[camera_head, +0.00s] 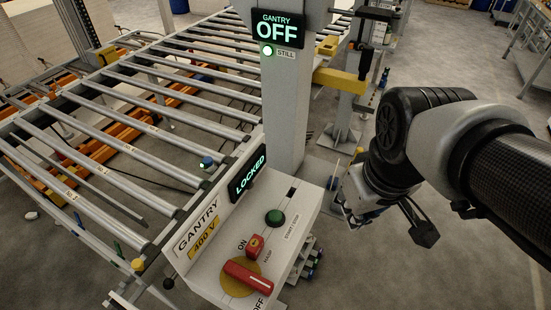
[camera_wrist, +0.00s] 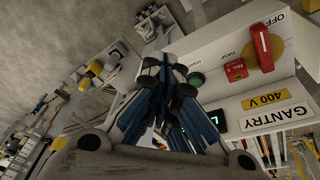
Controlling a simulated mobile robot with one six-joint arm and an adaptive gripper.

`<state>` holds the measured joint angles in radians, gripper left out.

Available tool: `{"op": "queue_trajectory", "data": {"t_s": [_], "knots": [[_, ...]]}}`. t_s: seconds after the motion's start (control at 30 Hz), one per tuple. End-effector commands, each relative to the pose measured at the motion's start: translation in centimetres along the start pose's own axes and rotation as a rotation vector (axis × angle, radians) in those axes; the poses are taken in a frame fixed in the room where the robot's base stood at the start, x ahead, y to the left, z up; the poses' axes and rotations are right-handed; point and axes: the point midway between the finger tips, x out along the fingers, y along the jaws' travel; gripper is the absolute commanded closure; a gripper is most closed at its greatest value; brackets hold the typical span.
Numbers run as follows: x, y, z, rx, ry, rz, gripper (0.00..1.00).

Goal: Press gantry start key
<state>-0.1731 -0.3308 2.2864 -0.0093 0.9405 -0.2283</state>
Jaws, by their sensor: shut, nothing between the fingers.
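The control box (camera_head: 218,285) labelled GANTRY 400 V carries a round green key (camera_head: 275,217) beside a START label. The key also shows in the wrist view (camera_wrist: 197,80), just right of my fingertips. A red block (camera_head: 256,246) sits at the HASP label. A red rotary handle (camera_head: 248,279) lies across a yellow disc between ON and OFF. The display (camera_head: 248,175) reads LOCKED; the upper sign (camera_head: 278,29) reads GANTRY OFF, with a lit STILL lamp (camera_head: 267,50). My gripper (camera_wrist: 166,73) is shut and empty, apart from the key; its exact height above the box is unclear.
A roller conveyor (camera_head: 120,95) fills the left side behind the box. A grey post (camera_head: 287,115) rises behind the box, with a yellow clamp arm (camera_head: 340,82) to its right. Open floor (camera_head: 360,280) lies right of the box, below my arm.

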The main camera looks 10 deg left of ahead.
Motion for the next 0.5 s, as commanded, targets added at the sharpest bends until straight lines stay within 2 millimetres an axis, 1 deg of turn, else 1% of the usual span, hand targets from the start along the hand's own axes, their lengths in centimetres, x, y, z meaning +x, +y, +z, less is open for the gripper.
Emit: {"op": "queue_trajectory", "data": {"t_s": [0.03,0.13,0.2,0.3,0.4,0.5], "knots": [[-1.3,-0.6,-2.3,-0.072,-0.034,-0.016,1.0],[-1.6,-1.9,-5.9,-0.211,-0.083,-0.041,1.0],[-1.4,-3.1,-8.2,-0.31,-0.116,-0.06,1.0],[-0.8,-5.1,-11.2,-0.447,-0.164,-0.086,1.0],[0.3,-7.3,-13.4,-0.575,-0.207,-0.112,1.0],[1.6,-9.3,-14.9,-0.683,-0.243,-0.133,1.0]]}}
